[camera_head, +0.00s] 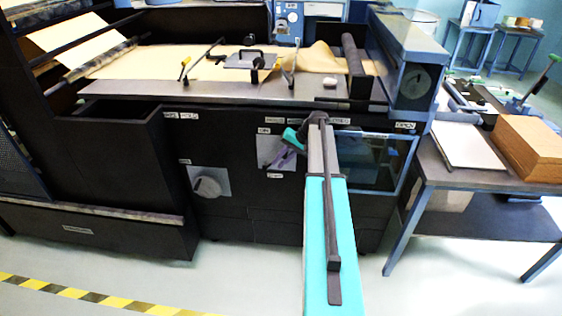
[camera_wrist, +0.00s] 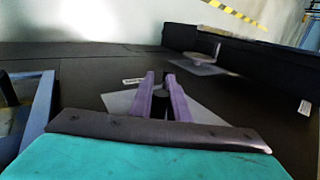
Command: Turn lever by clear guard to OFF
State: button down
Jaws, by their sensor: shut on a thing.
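The lever (camera_wrist: 160,97) is a dark piece on a light grey plate (camera_head: 265,147) on the black machine front; little of it shows. My gripper (camera_head: 277,158) is at this plate in the head view, reaching in from the right. In the wrist view its purple fingers (camera_wrist: 160,84) are shut on the lever, one on each side. The clear guard (camera_head: 365,162) is a see-through panel in a blue frame, right of the plate and behind my arm. Small white labels (camera_head: 263,130) sit above and below the plate; I cannot read them surely. The fingers hide most of the lever.
The guard's blue frame (camera_wrist: 35,112) is close at the left in the wrist view. A side table (camera_head: 480,178) stands right.

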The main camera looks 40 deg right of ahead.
jog(key=shift+a+f, duration=0.15)
jog(key=c, duration=1.7)
grip_release()
jog(key=shift+w, duration=0.1)
jog(key=b+v, duration=0.1)
jog(key=v, duration=1.3)
jog(key=shift+c, duration=0.3)
